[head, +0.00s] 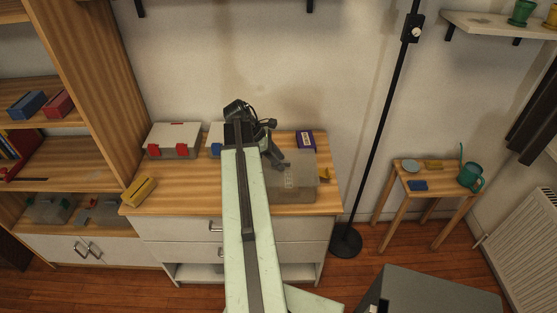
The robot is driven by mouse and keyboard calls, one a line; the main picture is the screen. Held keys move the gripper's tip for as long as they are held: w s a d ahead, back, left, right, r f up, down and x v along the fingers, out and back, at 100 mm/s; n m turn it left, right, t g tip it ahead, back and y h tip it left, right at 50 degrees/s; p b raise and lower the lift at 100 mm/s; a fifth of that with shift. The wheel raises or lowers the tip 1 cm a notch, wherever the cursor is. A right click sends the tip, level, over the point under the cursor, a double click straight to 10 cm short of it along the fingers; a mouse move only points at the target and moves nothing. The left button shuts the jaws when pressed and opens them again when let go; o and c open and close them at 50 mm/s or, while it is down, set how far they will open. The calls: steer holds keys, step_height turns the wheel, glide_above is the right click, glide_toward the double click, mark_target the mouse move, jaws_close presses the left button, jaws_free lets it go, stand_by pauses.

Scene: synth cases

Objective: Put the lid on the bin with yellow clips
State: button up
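My gripper (280,160) is over the right part of the wooden dresser top, pointing down at a translucent grey panel (302,172). The panel looks like a lid or the top of a bin; I cannot tell which, nor whether my fingers hold it or only overlap it in view. A yellow clip (323,174) shows at the panel's right edge, on what seems to be the yellow-clip bin. The rest of that bin is hidden by the panel and my arm. Whether my fingers are open or shut is too small to see.
On the dresser top (185,201) stand a white-lidded bin with red clips (174,138), a blue-clip bin (215,150) partly behind my arm, a purple box (305,140) and a yellow block (139,191). A lamp pole (377,130) and small table (408,177) stand right.

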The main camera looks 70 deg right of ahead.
steer(key=p+v, duration=0.6)
steer(key=v, duration=0.1)
steer(key=shift+w+r, duration=0.15)
steer(key=shift+r, duration=0.2)
stand_by(0.4)
steer(key=w+a+f+n+t+h, duration=0.25)
steer(key=w+a+n, duration=0.35)
steer(key=w+a, duration=1.8)
steer(key=w+a+f+m+t+y, duration=0.1)
steer(key=w+a+m, duration=0.1)
steer(key=a, duration=0.8)
steer(key=w+a+f+m+t+y, duration=0.1)
steer(key=a+m, duration=0.3)
steer(key=a, duration=0.7)
steer(key=w+a+f+m+t+y+b, duration=0.1)
steer(key=w+a+m+y, duration=0.2)
steer(key=a, duration=0.7)
steer(key=shift+w+a+m+t, duration=0.25)
steer(key=shift+a+m+t, duration=0.15)
steer(key=shift+m, duration=0.2)
